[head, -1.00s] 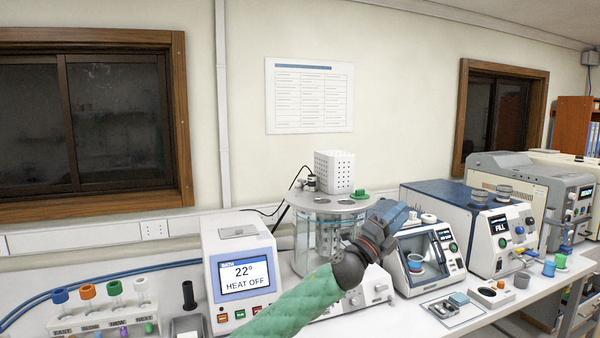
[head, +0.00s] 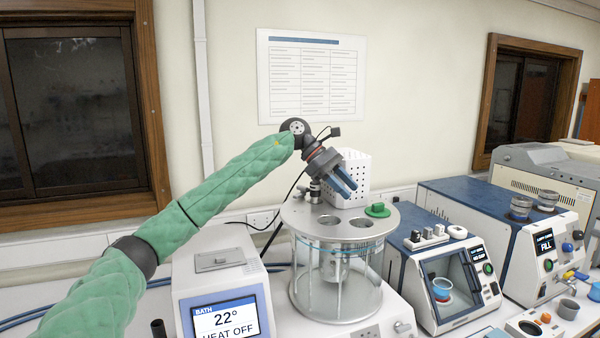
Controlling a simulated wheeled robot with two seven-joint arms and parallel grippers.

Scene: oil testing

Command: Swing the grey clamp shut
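My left gripper (head: 347,191) hangs above the glass bath's round grey lid (head: 345,236), its two blue fingers pointing down and right, close together. I cannot tell whether they are slightly apart or shut. Nothing shows between them. A small black and metal fitting (head: 314,190) stands at the lid's back left, left of the fingertips. It may be the grey clamp, but its shape and position are too small to tell. The lid has two open round holes and a green cap (head: 378,210) at its right. My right gripper is not in view.
A white perforated box (head: 352,175) stands just behind the gripper. The bath controller (head: 222,285) reads 22° and HEAT OFF at the lower left. A blue and white instrument (head: 440,280) stands close on the right. The wall above is clear apart from a chart (head: 311,78).

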